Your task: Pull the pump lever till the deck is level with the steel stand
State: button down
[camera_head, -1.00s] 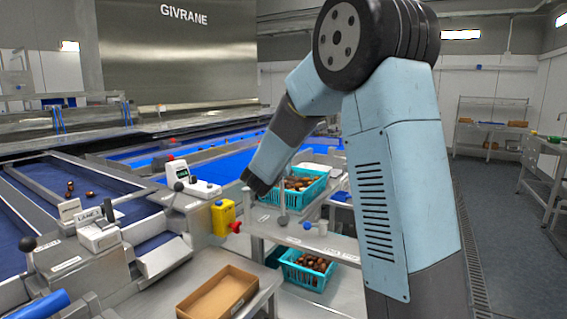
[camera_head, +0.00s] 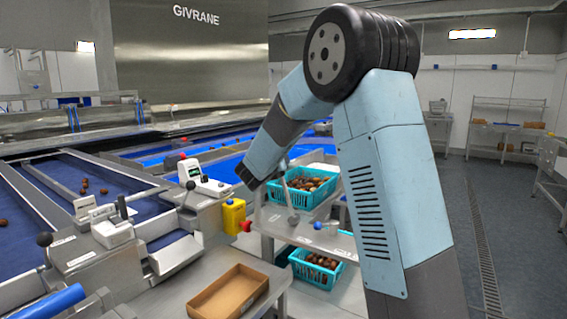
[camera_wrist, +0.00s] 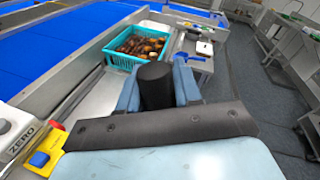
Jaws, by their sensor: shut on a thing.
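A thick black grip (camera_wrist: 154,72), which looks like the pump lever's handle, stands between the two blue-grey fingers of my gripper (camera_wrist: 156,90) in the wrist view. The fingers are shut on it from both sides. In the head view my gripper (camera_head: 247,178) is left of a teal basket of dates (camera_head: 318,203); the grip is hidden there. A thin grey rod (camera_head: 289,192) slants up in front of this basket; I cannot tell whether it joins the grip. The wrist view shows the basket (camera_wrist: 119,62) on a grey metal surface (camera_wrist: 98,103). I cannot tell deck from stand, or whether their heights match.
A second teal basket (camera_head: 318,276) sits lower down. An open cardboard box (camera_head: 228,292) lies on a steel table in front. Blue belts run at left; open floor (camera_head: 470,240) is at right.

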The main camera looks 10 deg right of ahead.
jog(key=shift+w+a+f+n, duration=0.3)
jog(key=shift+w+a+n, duration=0.05)
jog(key=shift+w+a, duration=0.15)
jog(key=shift+w+a+f+n, duration=0.25)
jog(key=shift+w+a+n, duration=0.1)
jog(key=shift+a, duration=0.1)
jog(key=shift+w+a+f, duration=0.15)
jog(key=shift+w+a, duration=0.05)
jog(key=shift+m, duration=0.9)
jog(key=s+d, duration=0.1)
jog(key=r, duration=0.1)
jog(key=s+d, duration=0.1)
jog(key=shift+s+d+r, duration=0.25)
jog(key=shift+s+d, duration=0.1)
jog(key=shift+s+d+r+m+t, duration=0.2)
jog(key=shift+s+d+m, duration=0.3)
jog(key=shift+s+d, duration=0.2)
jog(key=shift+s+d+r+m+t, duration=0.2)
jog(key=shift+s+d+m, duration=0.3)
jog(key=shift+s+d, duration=0.2)
